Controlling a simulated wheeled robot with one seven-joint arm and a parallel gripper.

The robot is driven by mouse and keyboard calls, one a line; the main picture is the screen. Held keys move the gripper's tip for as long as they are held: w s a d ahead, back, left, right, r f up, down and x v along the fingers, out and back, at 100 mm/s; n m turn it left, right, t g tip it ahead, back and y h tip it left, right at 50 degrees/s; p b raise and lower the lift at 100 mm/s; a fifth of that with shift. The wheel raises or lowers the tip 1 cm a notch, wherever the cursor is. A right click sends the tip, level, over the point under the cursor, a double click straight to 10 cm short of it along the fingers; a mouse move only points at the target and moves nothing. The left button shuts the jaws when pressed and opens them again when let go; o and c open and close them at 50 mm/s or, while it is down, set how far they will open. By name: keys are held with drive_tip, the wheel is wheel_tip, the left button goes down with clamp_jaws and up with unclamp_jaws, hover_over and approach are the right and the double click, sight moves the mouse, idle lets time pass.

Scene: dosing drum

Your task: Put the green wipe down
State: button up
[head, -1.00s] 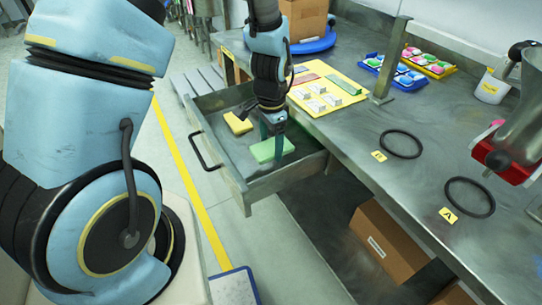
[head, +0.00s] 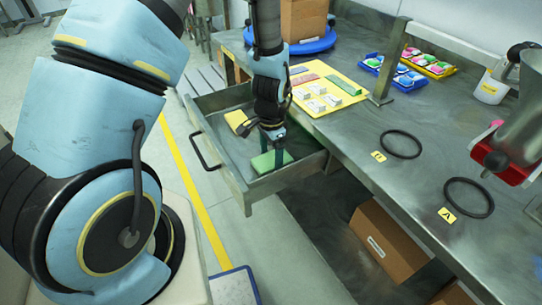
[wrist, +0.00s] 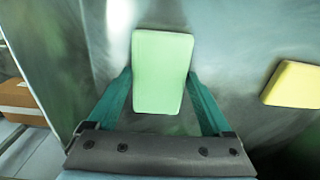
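The green wipe (head: 268,163) is a flat pale green pad inside the open drawer (head: 258,193), low near its front right part. My gripper (head: 279,157) points down at it. In the wrist view the green wipe (wrist: 162,75) sits between the two teal fingers of my gripper (wrist: 160,80), with a finger against each long side. The gripper is shut on it. Whether the wipe's underside touches the drawer floor cannot be told.
A yellow wipe (head: 238,121) lies in the drawer to the left; it also shows in the wrist view (wrist: 293,84). The bench (head: 345,145) with a yellow mat (head: 335,103) is at the right.

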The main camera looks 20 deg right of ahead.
sight(271, 159)
drive_tip(key=shift+o, duration=0.6)
drive_tip(key=shift+s+a+f, duration=0.1)
drive_tip(key=shift+s+f, duration=0.05)
drive_tip(key=shift+f, duration=0.05)
drive_tip(key=shift+r, duration=0.1)
drive_tip(key=shift+r, duration=0.6)
wheel_tip(271, 159, up, 11)
drive_tip(key=b, duration=0.1)
drive_tip(key=a+r+n, duration=0.3)
drive_tip(key=a+n, duration=0.2)
drive_tip(key=a, duration=0.3)
drive_tip(key=w+a+r+n+t, duration=0.1)
drive_tip(key=a+r+n, duration=0.2)
drive_tip(key=a+n, duration=0.2)
drive_tip(key=a+r+n, duration=0.3)
drive_tip(key=a+n, duration=0.1)
drive_tip(key=a, duration=0.8)
drive_tip(key=shift+w+n+t, duration=0.2)
drive_tip(key=shift+n+t, duration=0.1)
drive_tip(key=shift+n, duration=0.1)
